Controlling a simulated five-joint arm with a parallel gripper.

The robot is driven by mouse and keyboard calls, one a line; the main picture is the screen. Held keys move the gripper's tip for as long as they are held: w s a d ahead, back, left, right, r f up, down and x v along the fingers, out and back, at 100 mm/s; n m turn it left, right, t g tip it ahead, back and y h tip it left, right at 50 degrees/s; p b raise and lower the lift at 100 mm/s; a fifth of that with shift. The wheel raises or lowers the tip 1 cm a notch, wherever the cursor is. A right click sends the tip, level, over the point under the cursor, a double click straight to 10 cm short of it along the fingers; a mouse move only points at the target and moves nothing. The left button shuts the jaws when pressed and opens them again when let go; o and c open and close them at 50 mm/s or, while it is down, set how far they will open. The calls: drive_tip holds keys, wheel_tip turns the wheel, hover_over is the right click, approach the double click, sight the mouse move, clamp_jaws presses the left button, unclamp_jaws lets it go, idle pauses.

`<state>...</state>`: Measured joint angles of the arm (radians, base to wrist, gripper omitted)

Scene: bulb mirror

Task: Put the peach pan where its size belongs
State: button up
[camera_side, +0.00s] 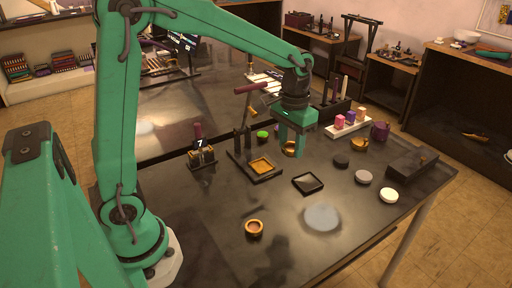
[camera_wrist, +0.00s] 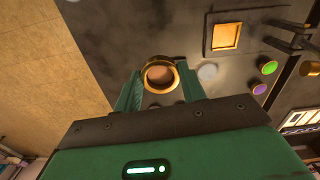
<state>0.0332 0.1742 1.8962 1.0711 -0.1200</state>
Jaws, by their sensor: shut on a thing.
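The peach pan (camera_wrist: 160,73) is a round gold-rimmed pan with a peach face, seen in the wrist view between the fingers of my gripper (camera_wrist: 160,88). In the side view the pan (camera_side: 289,149) hangs tilted between the fingers of my gripper (camera_side: 291,150), above the table and clear of it. My gripper is shut on it. A copper-coloured round pan (camera_side: 254,228) sits near the front of the table, and a gold round one (camera_side: 360,144) sits toward the back right. I cannot tell which place matches the pan's size.
A press with a gold square plate (camera_side: 262,166) stands left of my gripper. The front middle has free room.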

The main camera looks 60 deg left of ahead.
drive_tip(key=s+d+f+n, duration=0.3)
drive_tip(key=d+f+n, duration=0.2)
drive_tip(key=d+f, duration=0.1)
drive_tip(key=shift+s, duration=0.2)
hover_over(282, 191)
wheel_tip(282, 191, down, 7)
drive_tip(key=shift+f, duration=2.05)
drive_tip(key=shift+f, duration=0.15)
drive_tip(key=o, duration=0.9)
drive_tip(key=shift+o, duration=0.2)
